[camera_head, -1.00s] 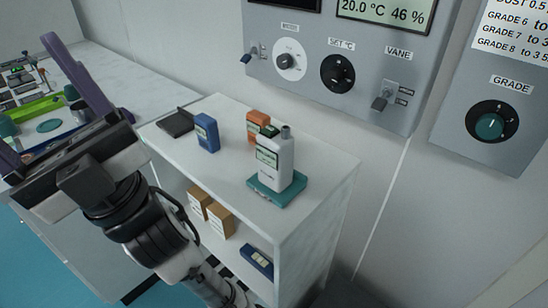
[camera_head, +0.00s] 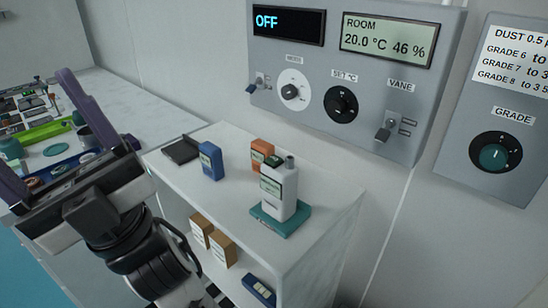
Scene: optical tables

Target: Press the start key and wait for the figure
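A white handheld instrument (camera_head: 279,194) with a small greenish screen and a dark top stands upright on a teal base (camera_head: 268,219) near the front right of the shelf top. Its keys are too small to make out, and I cannot read a figure on its screen. My gripper (camera_head: 42,132) is at the left, well apart from the instrument. Its two purple fingers are spread, and nothing shows held between them. The tip of the lower finger is cut off by the frame's left edge.
A blue device (camera_head: 210,161), an orange device (camera_head: 261,153) and a black flat item (camera_head: 181,149) share the shelf top (camera_head: 222,200). A wall panel (camera_head: 320,70) reads OFF and 20.0 °C 46 %. A grade dial (camera_head: 496,154) is at the right. A cluttered bench lies behind my gripper.

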